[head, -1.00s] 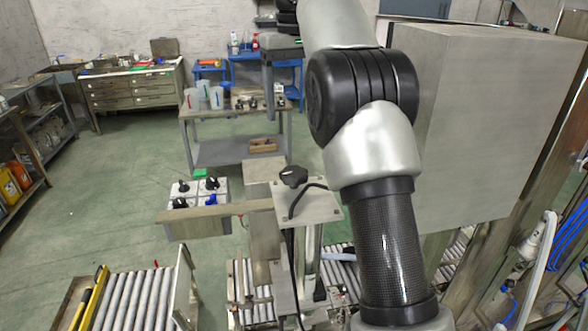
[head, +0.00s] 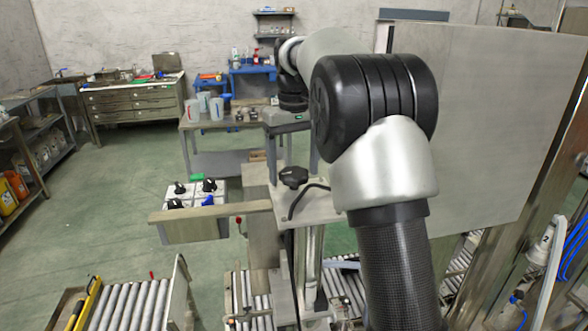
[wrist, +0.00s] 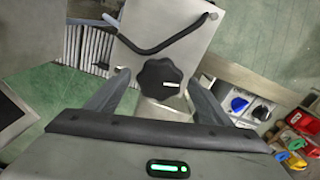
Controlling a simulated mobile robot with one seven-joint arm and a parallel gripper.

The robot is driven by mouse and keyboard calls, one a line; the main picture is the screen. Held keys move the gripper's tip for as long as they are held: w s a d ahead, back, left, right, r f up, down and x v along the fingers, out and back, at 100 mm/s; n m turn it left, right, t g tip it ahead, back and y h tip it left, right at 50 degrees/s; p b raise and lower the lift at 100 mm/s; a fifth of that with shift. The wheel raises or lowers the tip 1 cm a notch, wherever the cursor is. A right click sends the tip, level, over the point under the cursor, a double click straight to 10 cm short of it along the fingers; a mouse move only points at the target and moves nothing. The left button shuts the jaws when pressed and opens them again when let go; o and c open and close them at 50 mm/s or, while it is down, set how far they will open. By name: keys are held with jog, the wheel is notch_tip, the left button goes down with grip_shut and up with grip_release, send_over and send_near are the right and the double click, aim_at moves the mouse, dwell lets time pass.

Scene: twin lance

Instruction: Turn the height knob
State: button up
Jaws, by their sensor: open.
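The height knob is a black, lobed knob (head: 293,176) with a pale mark, on top of a grey metal plate (head: 322,208). In the wrist view the knob (wrist: 160,76) sits in the middle, between my two spread fingertips. My gripper (head: 293,168) points down over the knob in the head view, with one finger on each side of it. It is open, and it also shows in the wrist view (wrist: 160,82). I see a gap on both sides of the knob. I cannot tell exactly how far down the fingertips reach.
A bent black handle (head: 304,200) rises from the plate beside the knob. A panel with black and blue knobs (head: 190,188) stands to the left, behind a flat beam (head: 205,213). Roller conveyors (head: 125,300) lie below. A large grey box (head: 470,120) stands at the right.

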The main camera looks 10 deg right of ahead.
jog(key=shift+c, duration=0.5)
jog(key=c, duration=1)
jog(key=shift+r+n+p, duration=0.1)
jog(key=shift+n+p, duration=0.2)
jog(key=shift+p, duration=0.1)
jog(key=n+p, duration=0.2)
jog(key=shift+r+n+p, duration=0.1)
jog(key=shift+n+p, duration=0.2)
jog(key=n+p, duration=0.3)
jog(key=n, duration=0.2)
jog(key=shift+n, duration=0.3)
jog(key=n+p, duration=0.1)
jog(key=n, duration=0.3)
jog(key=shift+f, duration=0.2)
jog(key=n, duration=0.4)
jog(key=shift+n, duration=0.3)
